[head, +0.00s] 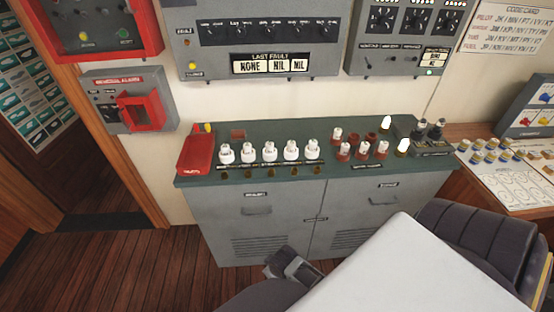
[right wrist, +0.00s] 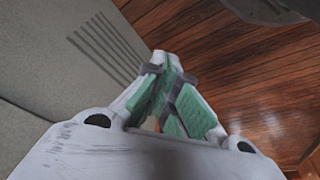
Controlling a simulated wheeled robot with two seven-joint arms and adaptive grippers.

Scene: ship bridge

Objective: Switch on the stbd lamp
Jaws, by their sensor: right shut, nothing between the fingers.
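No stbd lamp or its switch can be picked out; most small labels are unreadable. Candidate controls are the grey wall panel (head: 262,55) with a row of small switches and the grey panel (head: 395,62) with three rotary knobs at its right. My right gripper (right wrist: 172,95) shows green-padded fingers in the right wrist view, shut and empty, low by the louvred cabinet front and above the wooden floor. A dark grey end piece (head: 292,266) shows at bottom centre in the head view; I cannot tell which arm it belongs to. My left gripper cannot be made out.
A grey cabinet (head: 250,215) with a green top carries white-capped items, brown ones and a red tray (head: 196,152). A red-framed alarm box (head: 140,110) hangs at left. Wooden floor (head: 130,265) is open at left.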

